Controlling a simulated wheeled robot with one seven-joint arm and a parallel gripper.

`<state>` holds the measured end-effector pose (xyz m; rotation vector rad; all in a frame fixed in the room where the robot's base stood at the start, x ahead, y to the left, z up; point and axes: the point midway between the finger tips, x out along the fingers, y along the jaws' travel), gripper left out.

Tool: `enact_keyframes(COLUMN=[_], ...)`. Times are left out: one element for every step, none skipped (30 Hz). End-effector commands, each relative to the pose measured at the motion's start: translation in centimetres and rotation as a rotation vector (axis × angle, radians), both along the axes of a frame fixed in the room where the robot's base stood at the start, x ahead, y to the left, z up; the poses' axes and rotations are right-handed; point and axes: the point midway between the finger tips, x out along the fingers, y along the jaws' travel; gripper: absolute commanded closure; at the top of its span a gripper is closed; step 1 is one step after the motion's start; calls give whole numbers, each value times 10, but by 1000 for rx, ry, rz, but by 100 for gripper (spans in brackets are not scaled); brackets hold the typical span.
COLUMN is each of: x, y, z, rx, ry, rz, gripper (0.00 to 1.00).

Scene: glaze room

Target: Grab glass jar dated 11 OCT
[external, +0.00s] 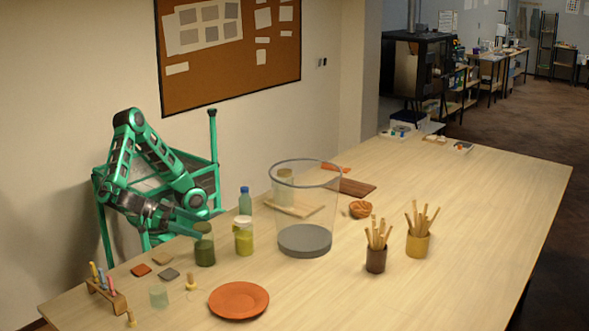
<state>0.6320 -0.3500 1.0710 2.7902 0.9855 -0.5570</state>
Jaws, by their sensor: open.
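Several jars stand on the table, and no date can be read on any of them. A dark green jar (204,252) is at the left. A yellow-green jar (243,243) with a pale lid stands just right of it. A pale jar (285,188) shows through the large clear cylinder, on or by a wooden board. A small pale glass vessel (158,296) is near the front left. My gripper (206,224) is open, low over the table's left edge, close to the dark green jar's top. Whether it touches that jar cannot be told.
A blue-green bottle (245,201) stands behind the jars. The large clear cylinder (304,240) is to their right. An orange plate (239,300), small tiles (169,274) and a tool rack (106,295) lie in front. Two stick-filled cups (376,260) stand right. The table's right side is clear.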

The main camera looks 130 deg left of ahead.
Motion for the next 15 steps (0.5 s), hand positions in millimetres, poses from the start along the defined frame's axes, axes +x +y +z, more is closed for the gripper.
enact_keyframes(x=[0,1,0,0,0,0,0,0,0,0,0,0,0,0,0], y=[0,0,0,0,0,0,0,0,0,0,0,0,0,0,0], z=[0,0,0,0,0,0,0,0,0,0,0,0,0,0,0], rx=[0,0,0,0,0,0,0,0,0,0,0,0,0,0,0], ry=[0,0,0,0,0,0,0,0,0,0,0,0,0,0,0], rz=[0,-1,-1,-1,-1,-1,-1,-1,-1,-1,-1,-1,-1,-1,-1], gripper=[28,28,28,28,28,31,38,45,55,62,69,78,86,93,100])
